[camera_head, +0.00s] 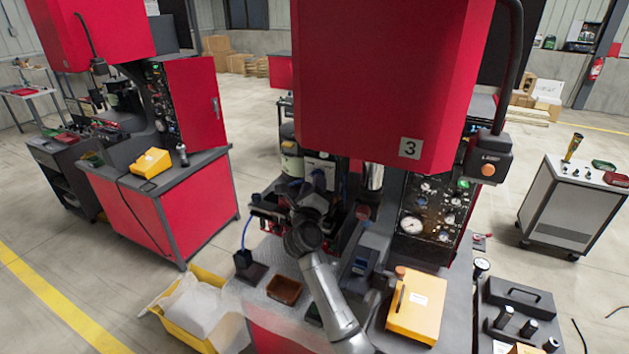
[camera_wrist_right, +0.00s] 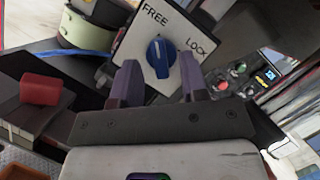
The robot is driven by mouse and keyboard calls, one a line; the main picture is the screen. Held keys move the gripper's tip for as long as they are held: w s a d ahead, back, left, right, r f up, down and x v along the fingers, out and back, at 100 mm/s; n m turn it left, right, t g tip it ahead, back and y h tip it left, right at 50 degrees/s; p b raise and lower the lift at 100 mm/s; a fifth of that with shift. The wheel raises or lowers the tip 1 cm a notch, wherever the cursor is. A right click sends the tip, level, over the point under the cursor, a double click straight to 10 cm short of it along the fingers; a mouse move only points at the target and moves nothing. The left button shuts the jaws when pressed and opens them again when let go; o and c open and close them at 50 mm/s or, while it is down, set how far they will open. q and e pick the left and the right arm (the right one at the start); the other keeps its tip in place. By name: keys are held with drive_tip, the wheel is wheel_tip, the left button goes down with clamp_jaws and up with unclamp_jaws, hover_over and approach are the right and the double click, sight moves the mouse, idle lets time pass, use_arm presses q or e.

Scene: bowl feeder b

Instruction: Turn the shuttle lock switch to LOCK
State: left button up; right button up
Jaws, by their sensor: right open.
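The shuttle lock switch (camera_wrist_right: 160,58) is a blue knob on a white plate (camera_wrist_right: 132,47) marked FREE and LOCK, in the right wrist view. Its pale pointer mark is at the top, toward the word FREE. My right gripper (camera_wrist_right: 160,82) is open, with one purple-grey finger at the lower left of the knob and the other at its lower right. The knob shows between and beyond the fingers; I cannot tell whether they touch it. My left gripper is not in view.
The red press head (camera_head: 385,75) overhangs the work area. A red block (camera_wrist_right: 41,89) is left of the fingers, and a panel with buttons and a display (camera_wrist_right: 240,78) is right. On the bench are a brown tray (camera_head: 285,290) and a yellow case (camera_head: 415,305).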

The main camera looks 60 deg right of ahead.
drive_tip(key=shift+x, duration=0.8)
drive_tip(key=shift+c, duration=0.2)
drive_tip(key=c, duration=0.6)
